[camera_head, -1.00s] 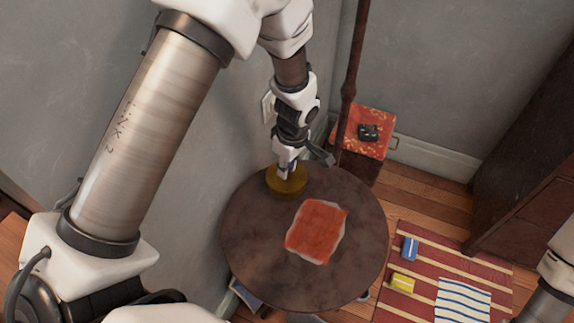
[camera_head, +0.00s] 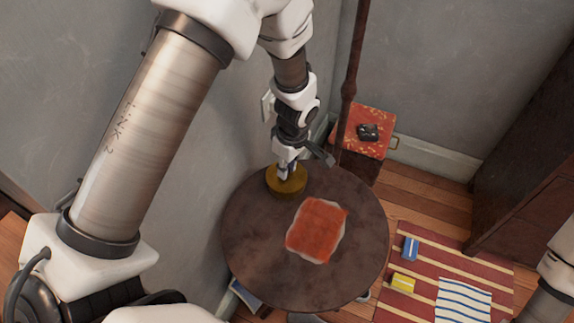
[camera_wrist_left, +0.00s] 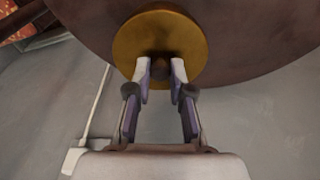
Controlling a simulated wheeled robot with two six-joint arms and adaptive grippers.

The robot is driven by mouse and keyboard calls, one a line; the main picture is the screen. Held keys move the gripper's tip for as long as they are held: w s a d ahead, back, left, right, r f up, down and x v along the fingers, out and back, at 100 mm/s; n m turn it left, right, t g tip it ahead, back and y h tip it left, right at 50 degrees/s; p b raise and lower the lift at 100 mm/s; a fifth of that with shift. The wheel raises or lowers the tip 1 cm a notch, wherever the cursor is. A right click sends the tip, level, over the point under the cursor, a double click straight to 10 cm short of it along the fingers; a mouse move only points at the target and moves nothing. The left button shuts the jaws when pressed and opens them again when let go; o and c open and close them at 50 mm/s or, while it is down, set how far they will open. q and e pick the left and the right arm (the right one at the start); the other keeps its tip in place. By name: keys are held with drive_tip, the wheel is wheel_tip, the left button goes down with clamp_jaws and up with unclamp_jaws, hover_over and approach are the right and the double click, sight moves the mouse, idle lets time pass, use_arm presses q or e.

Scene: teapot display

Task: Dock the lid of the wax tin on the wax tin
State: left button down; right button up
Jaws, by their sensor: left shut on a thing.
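The lid of the wax tin (camera_wrist_left: 190,37) is a round, gold-brown disc with a dark knob in its middle. My left gripper (camera_wrist_left: 161,72) is shut on the knob, one fingertip on each side. In the head view the left gripper (camera_head: 287,172) points down onto a round brass-coloured body (camera_head: 286,188) at the back left of the round table. Lid and wax tin look like one piece there, and I cannot tell whether a gap lies between them. In the wrist view the lid hides any tin below it. My right gripper is out of view.
The dark round table (camera_head: 255,245) has an orange-red cloth (camera_head: 318,229) in its middle. A grey wall (camera_head: 240,110) stands close behind the gripper. A dark pole (camera_head: 347,95) rises past the table's back. A small red-topped stand (camera_head: 378,148) holds a black object (camera_head: 368,132).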

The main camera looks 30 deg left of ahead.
sight(291, 178)
use_arm(q)
drive_tip(key=shift+f+b, duration=0.3)
drive_tip(key=shift+f, duration=0.1)
drive_tip(key=c, duration=1.3)
unclamp_jaws()
wheel_tip(291, 178, up, 11)
drive_tip(key=d+p, duration=0.1)
drive_tip(key=p, duration=0.8)
drive_tip(key=shift+s+d+p, duration=0.15)
drive_tip(key=shift+p, duration=0.2)
